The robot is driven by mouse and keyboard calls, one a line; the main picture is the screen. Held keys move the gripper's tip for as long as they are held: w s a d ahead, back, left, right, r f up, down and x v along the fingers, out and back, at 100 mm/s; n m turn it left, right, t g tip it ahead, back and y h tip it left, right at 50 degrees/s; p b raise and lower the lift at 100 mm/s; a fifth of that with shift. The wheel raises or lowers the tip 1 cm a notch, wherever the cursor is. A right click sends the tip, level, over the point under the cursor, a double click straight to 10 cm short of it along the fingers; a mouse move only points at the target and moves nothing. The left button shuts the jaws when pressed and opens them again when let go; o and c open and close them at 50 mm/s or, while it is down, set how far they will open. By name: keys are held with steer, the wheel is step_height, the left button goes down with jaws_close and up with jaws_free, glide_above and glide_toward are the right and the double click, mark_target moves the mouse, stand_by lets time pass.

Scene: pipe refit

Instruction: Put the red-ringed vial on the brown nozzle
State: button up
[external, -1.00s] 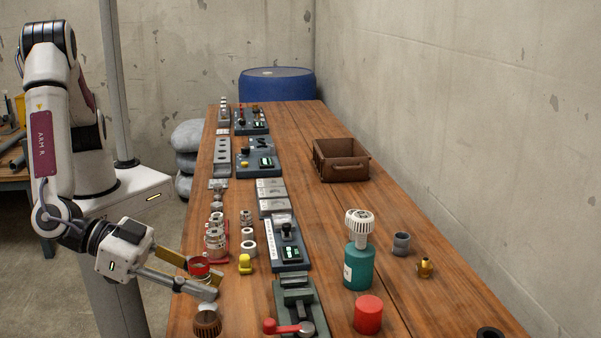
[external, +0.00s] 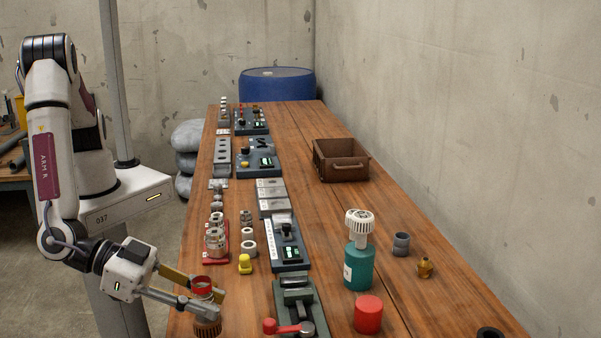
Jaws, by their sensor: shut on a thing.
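My gripper (external: 213,302) is at the near left edge of the wooden table, shut on the red-ringed vial (external: 202,284). The vial is upright between the two fingers, its red ring at the top. The brown nozzle (external: 207,328) is a ribbed brown piece directly below the vial and the fingers. The front finger hides the vial's lower end and the top of the nozzle. I cannot tell whether the vial is seated on the nozzle or just above it.
A red rack (external: 216,260) with clear vials stands behind the gripper. A yellow piece (external: 245,264) is to its right. A green vise (external: 297,298) with a red-knobbed handle is further right. A teal bottle (external: 359,268) and a red cylinder (external: 368,314) stand beyond it.

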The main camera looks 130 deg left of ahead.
steer(key=o, duration=1)
steer(key=shift+o, duration=0.2)
steer(key=shift+s+d+r, duration=0.1)
steer(key=shift+r, duration=0.05)
steer(key=v, duration=1.1)
steer(key=shift+s, duration=0.3)
steer(key=shift+d+r, duration=0.15)
